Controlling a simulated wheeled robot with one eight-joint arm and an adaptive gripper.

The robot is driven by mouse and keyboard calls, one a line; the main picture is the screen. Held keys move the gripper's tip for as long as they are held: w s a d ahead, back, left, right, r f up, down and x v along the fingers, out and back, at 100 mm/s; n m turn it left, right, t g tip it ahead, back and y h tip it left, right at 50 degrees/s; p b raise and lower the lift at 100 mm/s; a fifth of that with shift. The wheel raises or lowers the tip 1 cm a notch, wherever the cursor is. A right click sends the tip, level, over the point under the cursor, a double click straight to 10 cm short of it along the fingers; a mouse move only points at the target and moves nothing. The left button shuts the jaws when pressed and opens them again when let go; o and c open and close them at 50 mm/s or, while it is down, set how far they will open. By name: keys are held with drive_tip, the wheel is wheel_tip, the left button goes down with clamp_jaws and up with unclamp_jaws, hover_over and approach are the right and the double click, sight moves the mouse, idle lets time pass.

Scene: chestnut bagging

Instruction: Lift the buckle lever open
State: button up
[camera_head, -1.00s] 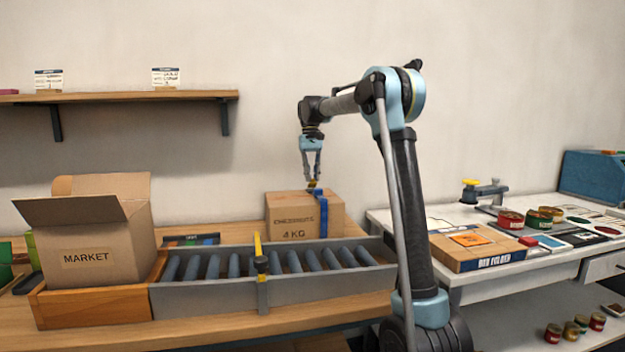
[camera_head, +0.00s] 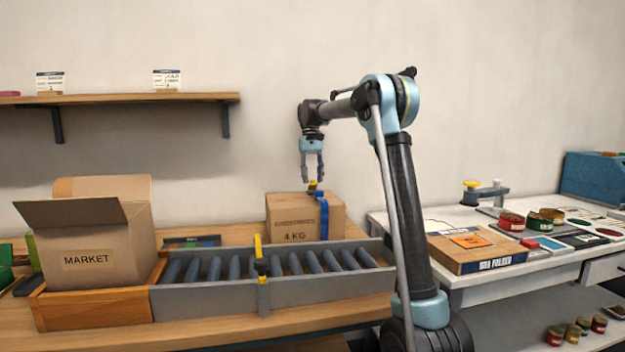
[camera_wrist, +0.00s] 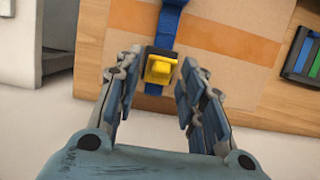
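The chestnut box (camera_head: 284,219), marked 4 KG, stands on the bench behind the roller conveyor with a blue strap (camera_head: 324,215) over its right part. A buckle with a yellow lever (camera_head: 313,185) sits on the strap on top of the box. In the wrist view the yellow lever (camera_wrist: 159,69) sits in a dark buckle frame (camera_wrist: 154,88) on the blue strap (camera_wrist: 169,27). My gripper (camera_head: 312,181) points down just above the buckle. In the wrist view my gripper (camera_wrist: 156,70) is open, its fingers on either side of the buckle with nothing between them gripped.
An open MARKET carton (camera_head: 100,250) is at the left. A white table (camera_head: 470,275) with tins and a flat carton (camera_head: 472,252) is at the right.

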drive_tip(key=v, duration=0.7)
idle(0.4)
drive_tip(key=shift+w+r, duration=0.1)
drive_tip(key=shift+r, duration=0.1)
wheel_tip(320, 180, up, 10)
drive_tip(key=s+t+y, duration=0.1)
drive_tip(key=s+t, duration=0.2)
drive_tip(key=f, duration=1.7)
drive_tip(key=shift+d+f, duration=0.2)
drive_tip(key=shift+d, duration=0.2)
drive_tip(key=shift+w, duration=0.1)
drive_tip(key=c, duration=0.8)
